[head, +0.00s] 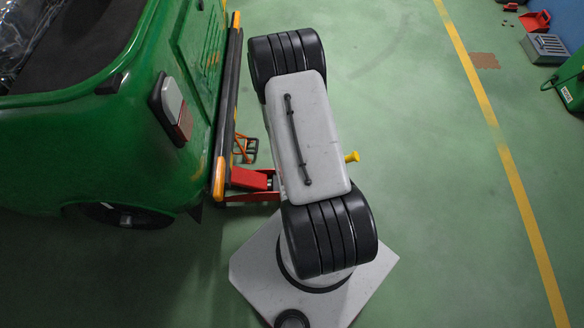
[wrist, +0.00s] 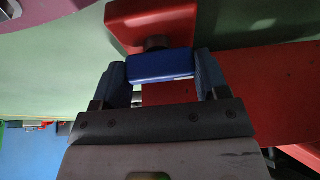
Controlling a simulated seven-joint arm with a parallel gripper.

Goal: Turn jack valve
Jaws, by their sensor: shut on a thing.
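The red jack (head: 250,179) lies low at the back of the green vehicle in the head view, partly hidden by my arm. Its red body (wrist: 150,18) also shows in the wrist view. A blue valve knob (wrist: 160,66) sits on a dark round stem in front of a red block of the jack. My gripper (wrist: 162,70) is shut on the blue knob, with one dark finger at its left side and one at its right. In the head view my gripper is hidden under my arm.
The green rickshaw (head: 95,140) fills the left, with a dark, orange-tipped bumper (head: 227,105) beside the jack. A small orange stand (head: 244,147) is on the floor near the bumper. A yellow knob (head: 352,157) shows right of my arm. The right floor is mostly clear.

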